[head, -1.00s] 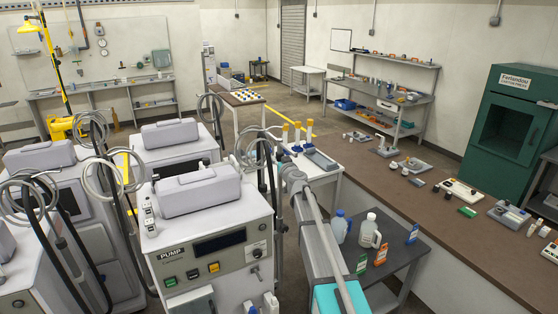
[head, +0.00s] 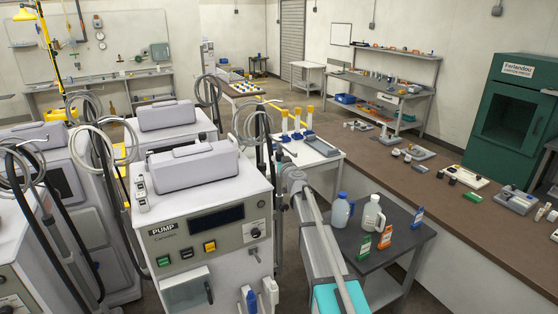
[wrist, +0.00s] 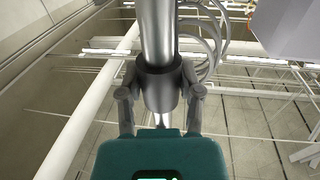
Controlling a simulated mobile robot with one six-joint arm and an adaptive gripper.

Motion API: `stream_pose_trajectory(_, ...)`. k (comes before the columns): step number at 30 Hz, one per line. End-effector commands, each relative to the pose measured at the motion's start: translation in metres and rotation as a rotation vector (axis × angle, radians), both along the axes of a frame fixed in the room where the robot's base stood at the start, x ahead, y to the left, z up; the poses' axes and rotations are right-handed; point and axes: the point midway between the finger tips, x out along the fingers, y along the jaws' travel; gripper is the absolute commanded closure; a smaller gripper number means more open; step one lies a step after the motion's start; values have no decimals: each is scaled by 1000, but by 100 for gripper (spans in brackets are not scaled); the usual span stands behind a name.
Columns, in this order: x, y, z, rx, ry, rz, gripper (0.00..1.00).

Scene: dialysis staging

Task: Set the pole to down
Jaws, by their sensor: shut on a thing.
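In the wrist view the pole (wrist: 157,30) is a shiny grey metal tube running down from the top edge. A dark grey collar (wrist: 160,88) sits around it. My gripper (wrist: 160,92) has one finger on each side of the collar and is shut on it. The pole's lower part is mostly hidden behind my gripper's teal body. In the head view the pump machine (head: 205,215) is a white cabinet with a PUMP label, a dark display and coloured buttons. Coiled tubing (head: 252,122) hangs at its right rear. My arm covers much of the gripping spot there.
Several similar machines (head: 40,185) with tubing stand close on the left. A dark side table (head: 385,240) with white bottles and small boxes is to the right of my arm. A long brown counter (head: 440,200) runs along the right. Open floor lies beyond.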

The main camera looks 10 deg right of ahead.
Motion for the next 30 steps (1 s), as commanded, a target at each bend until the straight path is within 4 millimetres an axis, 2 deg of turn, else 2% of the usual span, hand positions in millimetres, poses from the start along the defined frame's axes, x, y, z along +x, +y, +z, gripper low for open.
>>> stream_pose_trajectory(1, 0, 0, -16, -2, 0, 0, 100)
stream_pose_trajectory(18, 0, 1, -96, -1, 0, 0, 100)
stream_pose_trajectory(24, 0, 1, -114, -1, 0, 1, 100)
stream_pose_trajectory(30, 0, 1, -122, -1, 0, 1, 100)
